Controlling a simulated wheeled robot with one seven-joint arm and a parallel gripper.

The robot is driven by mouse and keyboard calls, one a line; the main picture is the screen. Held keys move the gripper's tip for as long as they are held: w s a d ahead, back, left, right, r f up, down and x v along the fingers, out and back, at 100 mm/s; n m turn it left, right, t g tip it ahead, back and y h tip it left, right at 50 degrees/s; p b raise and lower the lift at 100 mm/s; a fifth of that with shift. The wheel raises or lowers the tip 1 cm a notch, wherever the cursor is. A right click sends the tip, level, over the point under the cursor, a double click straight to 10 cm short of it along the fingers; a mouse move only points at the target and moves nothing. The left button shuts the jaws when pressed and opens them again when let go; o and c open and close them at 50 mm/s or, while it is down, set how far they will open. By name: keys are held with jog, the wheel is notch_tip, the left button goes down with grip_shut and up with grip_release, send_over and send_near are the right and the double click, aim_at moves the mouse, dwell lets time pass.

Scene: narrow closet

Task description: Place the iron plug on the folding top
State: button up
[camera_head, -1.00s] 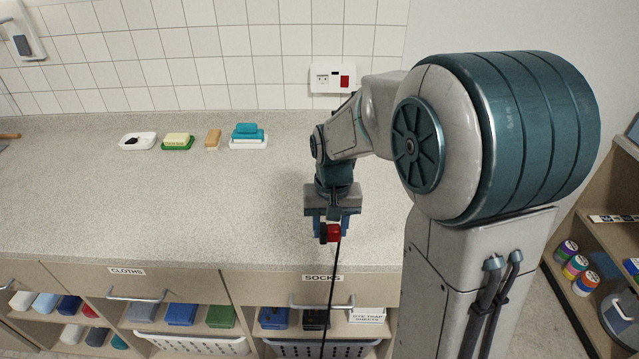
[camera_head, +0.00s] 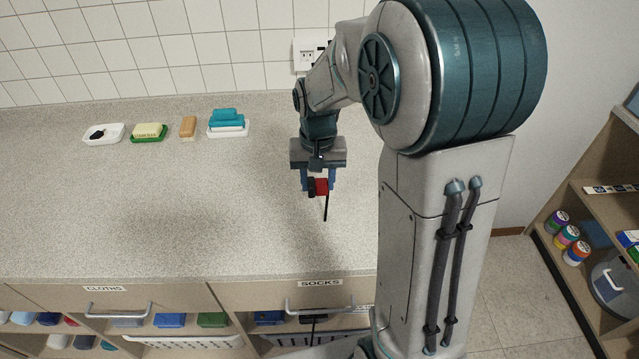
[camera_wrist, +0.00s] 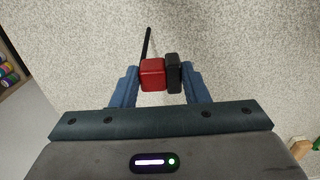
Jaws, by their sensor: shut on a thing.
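The iron plug (camera_head: 320,187) is a small red and black block with a black cord. My gripper (camera_head: 318,182) is shut on it and holds it over the speckled grey folding top (camera_head: 180,220), toward the right part of the counter. In the wrist view the plug (camera_wrist: 153,74) sits between the blue fingers of my gripper (camera_wrist: 160,80), its red part left and its black part right. The cord runs away from it over the grey surface. I cannot tell exactly how high the plug is above the top.
A white dish with a black item (camera_head: 103,134), a green soap dish (camera_head: 149,132), an orange bar (camera_head: 188,127) and a dish with teal bars (camera_head: 227,122) stand along the back left. A wall outlet (camera_head: 309,55) is behind. The front and middle of the counter are clear.

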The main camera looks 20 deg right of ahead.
jog(key=w+f, duration=0.1)
jog(key=w, duration=0.1)
jog(key=w+d+f, duration=0.1)
jog(key=shift+w+d+f+p, duration=0.15)
jog(key=shift+w+p, duration=0.15)
jog(key=shift+w, duration=0.05)
jog(key=shift+f+p, duration=0.4)
jog(key=shift+f, duration=1.6)
jog(key=shift+f, duration=0.15)
jog(key=shift+f, duration=0.15)
jog(key=o, duration=1.1)
jog(key=shift+c, duration=0.2)
jog(key=shift+r, duration=0.2)
notch_tip(320, 180, up, 11)
jog(key=s+r+n+t, duration=0.2)
jog(key=s+r+t, duration=0.1)
jog(key=s, duration=1.7)
jog(key=shift+s+r+b, duration=0.4)
jog(key=shift+r+b, duration=0.05)
jog(key=shift+r, duration=0.1)
